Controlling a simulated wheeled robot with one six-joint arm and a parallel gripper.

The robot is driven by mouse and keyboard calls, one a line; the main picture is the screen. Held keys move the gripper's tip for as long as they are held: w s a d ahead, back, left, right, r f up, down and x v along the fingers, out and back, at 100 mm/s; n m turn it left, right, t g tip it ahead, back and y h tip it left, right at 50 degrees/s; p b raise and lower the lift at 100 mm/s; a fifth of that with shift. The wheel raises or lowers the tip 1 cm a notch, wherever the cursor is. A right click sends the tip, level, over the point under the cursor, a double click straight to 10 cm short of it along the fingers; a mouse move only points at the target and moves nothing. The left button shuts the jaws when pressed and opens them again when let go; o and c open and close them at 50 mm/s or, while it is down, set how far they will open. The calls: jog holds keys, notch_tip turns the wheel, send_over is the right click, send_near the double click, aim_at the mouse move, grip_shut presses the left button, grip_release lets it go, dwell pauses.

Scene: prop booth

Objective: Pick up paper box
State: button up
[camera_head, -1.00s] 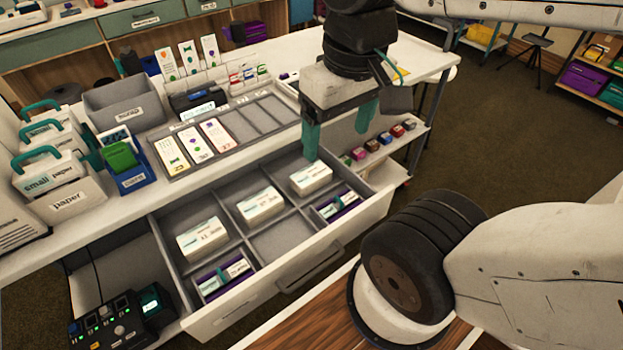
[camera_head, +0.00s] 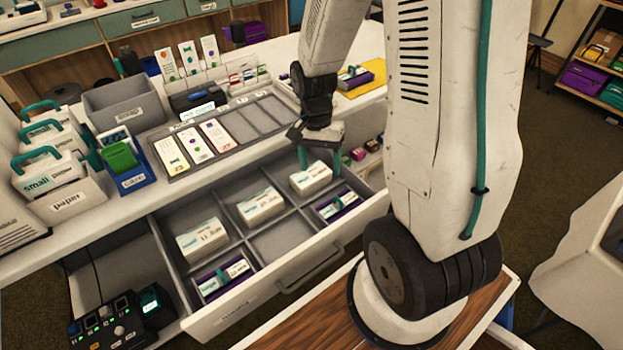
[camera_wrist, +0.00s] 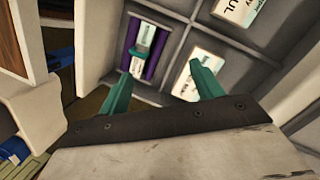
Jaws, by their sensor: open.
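White boxes with teal-and-white labels lie in the open drawer: one in the back right compartment (camera_head: 309,181), one in the middle (camera_head: 260,207) and one at left (camera_head: 202,239). Their labels are too small to read. My gripper (camera_head: 319,161) is open and empty, pointing down just above the back right white box. In the wrist view my gripper (camera_wrist: 160,76) has that white box (camera_wrist: 197,68) beyond its fingers, partly hidden by one. White boxes with teal handles (camera_head: 47,172), one marked "small paper", stand in a grey bin (camera_head: 69,203) labelled "paper" at left.
The grey drawer (camera_head: 282,293) also holds a purple-sided box (camera_head: 340,206) at right and another (camera_head: 223,278) at front left; one compartment is empty. Its dividers stand close around the boxes. A card tray (camera_head: 215,138) and yellow cloth (camera_head: 365,80) lie on the counter.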

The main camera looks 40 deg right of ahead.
aim_at(311, 174)
jog(key=w+f+m, duration=0.1)
jog(key=w+m, duration=0.1)
jog(key=w+d+f+m+t, duration=0.1)
jog(key=f, duration=0.1)
jog(key=w+d+f+m+t, duration=0.1)
jog(key=w+m, duration=0.1)
jog(key=shift+w+d+f+m+h, duration=0.15)
jog(key=shift+w+f+m+h, duration=0.1)
jog(key=shift+w+m+h, duration=0.05)
jog(key=shift+w+d+f+m+t, duration=0.1)
jog(key=shift+w+m+t, duration=0.2)
jog(key=shift+m, duration=0.2)
jog(key=shift+w+a+f, duration=0.1)
jog(key=shift+f, duration=1.8)
jog(key=shift+a+f, duration=0.1)
jog(key=shift+f, duration=1.8)
jog(key=c, duration=0.4)
